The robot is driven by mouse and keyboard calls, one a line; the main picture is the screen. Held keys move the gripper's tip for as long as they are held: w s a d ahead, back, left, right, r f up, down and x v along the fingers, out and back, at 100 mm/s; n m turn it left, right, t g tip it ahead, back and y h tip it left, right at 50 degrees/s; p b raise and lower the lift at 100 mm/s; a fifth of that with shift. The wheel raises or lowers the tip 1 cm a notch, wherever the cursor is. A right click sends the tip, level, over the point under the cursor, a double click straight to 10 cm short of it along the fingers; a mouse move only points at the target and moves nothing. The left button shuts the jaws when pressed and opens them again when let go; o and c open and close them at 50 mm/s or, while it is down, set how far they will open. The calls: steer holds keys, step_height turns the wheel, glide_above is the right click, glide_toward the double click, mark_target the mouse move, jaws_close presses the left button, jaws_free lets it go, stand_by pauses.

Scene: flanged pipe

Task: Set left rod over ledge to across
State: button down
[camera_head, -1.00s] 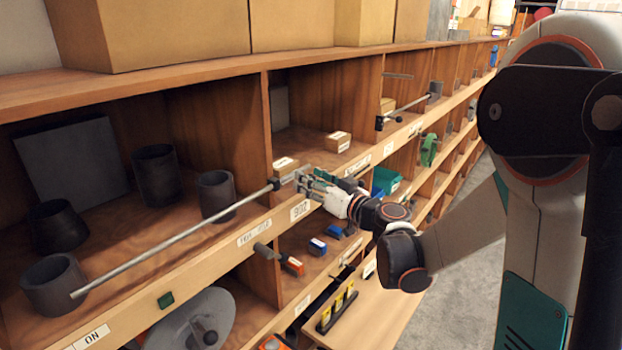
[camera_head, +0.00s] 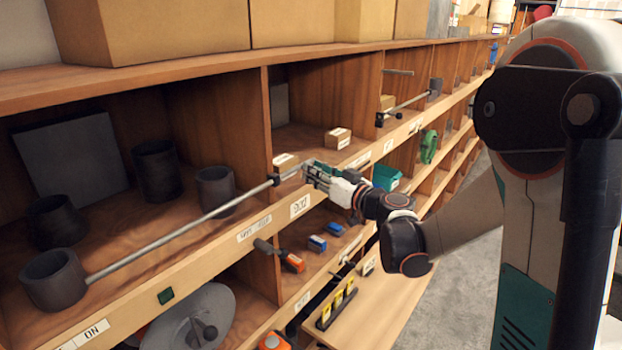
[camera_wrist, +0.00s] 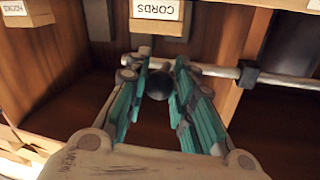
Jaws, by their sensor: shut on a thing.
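The left rod (camera_head: 190,235) is long, thin and grey, lying at a slant in front of the left shelf bay. Its left end is beside a dark cup (camera_head: 54,280) at the front left. Near its right end is a dark bracket (camera_head: 275,181) on the divider, also in the wrist view (camera_wrist: 248,74). My gripper (camera_head: 309,172) is shut on the rod's right end, just right of the bracket. In the wrist view a dark round knob (camera_wrist: 159,85) shows between the teal fingers. The ledge (camera_head: 215,262) is the pale front shelf edge below the rod.
Several other dark cups and a grey plate (camera_head: 72,168) stand in the left bay. A second rod (camera_head: 408,103) with a dark cup is farther right. Small cartons (camera_head: 338,138) sit near my gripper. A lower bench (camera_head: 378,310) juts out below.

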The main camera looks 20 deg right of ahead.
steer(key=w+d+b, duration=0.3)
steer(key=w+d, duration=0.9)
steer(key=d, duration=0.5)
steer(key=w+d+b, duration=0.3)
steer(key=w+d, duration=0.9)
steer(key=d, duration=0.5)
steer(key=shift+w, duration=0.3)
steer(key=shift+r, duration=0.1)
steer(key=c, duration=1.5)
jaws_free()
steer(key=shift+d, duration=0.1)
steer(key=shift+o, duration=0.8)
steer(key=shift+w+d, duration=0.1)
steer(key=shift+d, duration=0.1)
steer(key=shift+a, duration=0.1)
steer(key=shift+a, duration=0.1)
